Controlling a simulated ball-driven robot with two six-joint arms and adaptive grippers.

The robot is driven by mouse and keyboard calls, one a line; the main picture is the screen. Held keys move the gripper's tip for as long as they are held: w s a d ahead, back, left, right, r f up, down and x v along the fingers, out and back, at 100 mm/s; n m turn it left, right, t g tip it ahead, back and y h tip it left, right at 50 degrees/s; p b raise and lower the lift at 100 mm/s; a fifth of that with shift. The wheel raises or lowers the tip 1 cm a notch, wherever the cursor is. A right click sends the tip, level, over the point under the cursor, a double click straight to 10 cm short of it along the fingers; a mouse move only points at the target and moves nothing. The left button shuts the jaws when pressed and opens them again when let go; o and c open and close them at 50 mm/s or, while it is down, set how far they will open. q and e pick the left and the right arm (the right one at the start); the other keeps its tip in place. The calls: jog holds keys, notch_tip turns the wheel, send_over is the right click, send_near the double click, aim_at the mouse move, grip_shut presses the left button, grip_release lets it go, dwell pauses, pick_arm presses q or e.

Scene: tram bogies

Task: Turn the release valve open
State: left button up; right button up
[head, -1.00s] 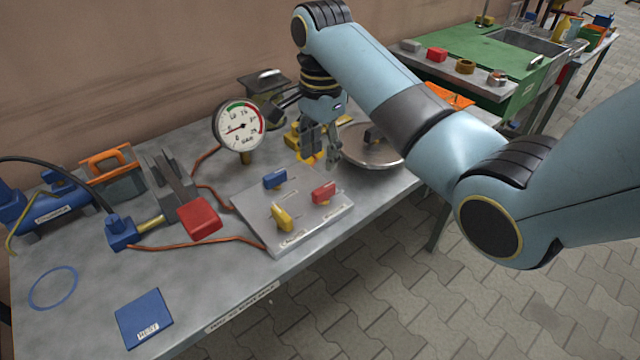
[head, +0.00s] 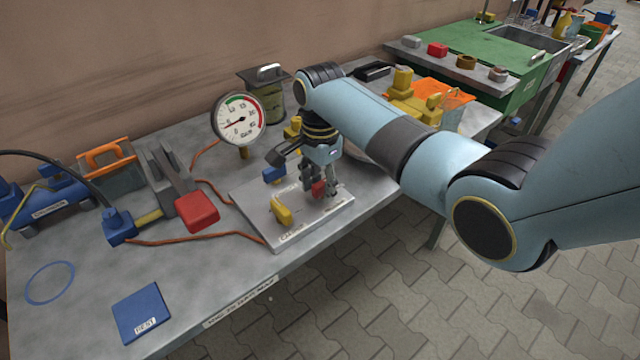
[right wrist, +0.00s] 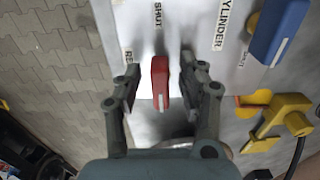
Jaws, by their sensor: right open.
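The valve panel (head: 262,222) is a pale plate on the bench with a red, a yellow and a blue handle. The red handle (head: 318,188) is partly hidden by my right gripper (head: 321,191) in the head view. In the right wrist view the red handle (right wrist: 160,80) stands between the two open fingers of my right gripper (right wrist: 160,72), with gaps on both sides. Labels by it read "SHUT" and, partly cut off, "RE". The yellow handle (head: 281,211) and the blue handle (head: 274,174) are uncovered. My left gripper is not in view.
A round pressure gauge (head: 240,120) stands behind the panel. A red-ended grey lever unit (head: 198,211) and orange hoses lie to its left. A blue square (head: 142,314) lies at the front left.

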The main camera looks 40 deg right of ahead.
grip_shut()
